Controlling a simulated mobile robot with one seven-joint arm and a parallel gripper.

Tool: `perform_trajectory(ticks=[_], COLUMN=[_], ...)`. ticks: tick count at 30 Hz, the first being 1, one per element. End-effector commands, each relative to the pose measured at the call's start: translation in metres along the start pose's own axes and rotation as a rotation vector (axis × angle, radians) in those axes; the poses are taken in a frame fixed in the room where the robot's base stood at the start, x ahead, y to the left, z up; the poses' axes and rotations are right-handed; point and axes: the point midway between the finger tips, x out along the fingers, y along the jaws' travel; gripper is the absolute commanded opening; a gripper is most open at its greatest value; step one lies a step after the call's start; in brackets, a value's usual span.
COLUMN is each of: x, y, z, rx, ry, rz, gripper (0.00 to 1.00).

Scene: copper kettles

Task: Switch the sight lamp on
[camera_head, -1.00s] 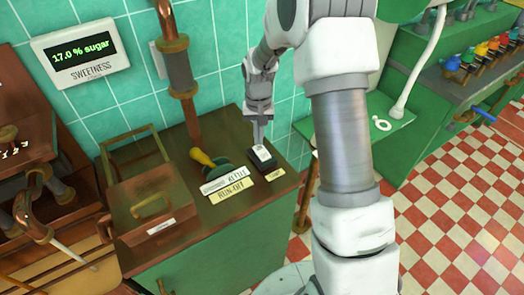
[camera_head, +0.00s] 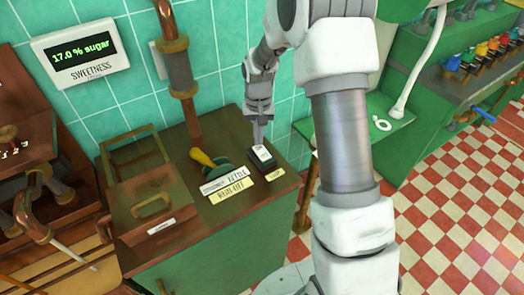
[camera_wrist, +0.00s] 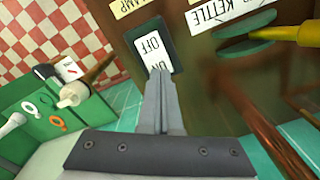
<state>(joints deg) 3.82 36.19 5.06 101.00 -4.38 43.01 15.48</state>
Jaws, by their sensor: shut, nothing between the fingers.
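The lamp switch is a white rocker in a dark frame on the brown cabinet top (camera_head: 262,155). In the wrist view the rocker (camera_wrist: 153,46) shows the words OFF and ON, with a partly cut-off LAMP label (camera_wrist: 129,6) beyond it. My gripper (camera_head: 259,145) is shut and empty, pointing down at the wall-side end of the rocker. In the wrist view its closed fingertips (camera_wrist: 158,72) cover part of the ON end and seem to touch it or nearly so. The lamp itself cannot be made out.
Left of the switch are a yellow-handled lever (camera_head: 203,157) and a KETTLE / RUN-OFF label (camera_head: 231,187). A lidded brown box (camera_head: 150,205) stands farther left. A copper pipe (camera_head: 190,110) rises behind. A green bench (camera_head: 385,130) is at the right.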

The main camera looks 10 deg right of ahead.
Motion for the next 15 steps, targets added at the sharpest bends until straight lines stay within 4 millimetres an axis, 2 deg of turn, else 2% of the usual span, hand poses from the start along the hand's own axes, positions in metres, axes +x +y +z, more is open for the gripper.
perform_trajectory(ticks=[15], x=[0.0040], y=[0.0000], z=[0.0000], rx=[0.000], ry=[0.000], rz=[0.000], gripper=[0.00])
